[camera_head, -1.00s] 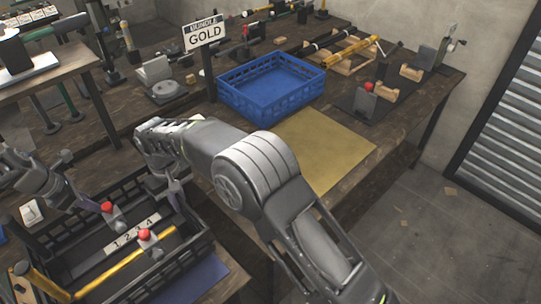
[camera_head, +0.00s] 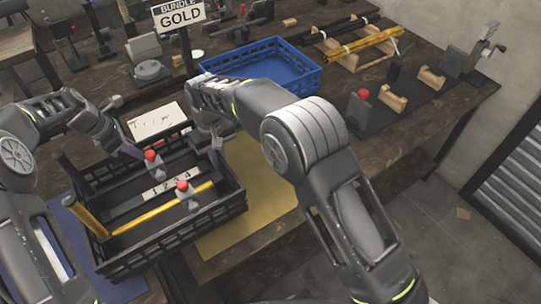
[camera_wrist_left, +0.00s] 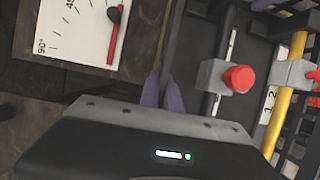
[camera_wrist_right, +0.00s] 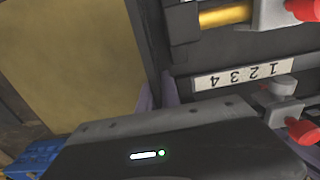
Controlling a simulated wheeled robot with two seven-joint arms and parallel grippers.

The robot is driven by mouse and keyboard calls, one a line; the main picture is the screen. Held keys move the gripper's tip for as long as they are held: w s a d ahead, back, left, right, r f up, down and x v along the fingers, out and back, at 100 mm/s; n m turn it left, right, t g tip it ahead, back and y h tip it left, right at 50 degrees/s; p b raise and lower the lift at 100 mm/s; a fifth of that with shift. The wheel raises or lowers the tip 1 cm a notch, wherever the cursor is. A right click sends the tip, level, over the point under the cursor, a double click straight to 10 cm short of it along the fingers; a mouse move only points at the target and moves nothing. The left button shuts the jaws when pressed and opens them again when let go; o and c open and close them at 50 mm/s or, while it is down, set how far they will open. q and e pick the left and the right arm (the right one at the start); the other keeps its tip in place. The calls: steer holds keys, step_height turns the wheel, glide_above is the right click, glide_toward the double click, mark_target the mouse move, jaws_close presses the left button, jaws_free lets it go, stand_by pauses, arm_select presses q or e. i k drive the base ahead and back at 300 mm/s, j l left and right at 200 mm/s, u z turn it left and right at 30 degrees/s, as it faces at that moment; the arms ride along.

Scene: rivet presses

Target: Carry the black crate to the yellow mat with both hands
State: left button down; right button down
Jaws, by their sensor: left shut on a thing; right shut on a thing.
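The black crate (camera_head: 178,234) holds yellow and dark rods, red-knobbed blocks and a strip numbered 1 to 4. My left gripper (camera_head: 134,152) is shut on the crate's far left rim; its fingers (camera_wrist_left: 162,92) also show in the left wrist view. My right gripper (camera_head: 217,152) is shut on the rim at the right end, as the right wrist view (camera_wrist_right: 157,98) shows too. The yellow mat (camera_head: 262,185) lies to the right, its left part hidden behind the crate. The crate looks roughly level; I cannot tell its height above the table.
A blue basket (camera_head: 275,72) stands behind the mat. A white dial card (camera_head: 157,121) lies behind the crate. A blue-purple mat (camera_head: 72,225) shows at the crate's left.

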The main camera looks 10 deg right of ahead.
mark_target(259, 169)
steer(key=i+l, duration=0.1)
steer(key=l, duration=0.25)
steer(key=i+l, duration=0.1)
steer(key=l, duration=0.25)
steer(key=i+l, duration=0.1)
steer(key=l, duration=0.25)
steer(key=i+l, duration=0.1)
steer(key=l, duration=0.25)
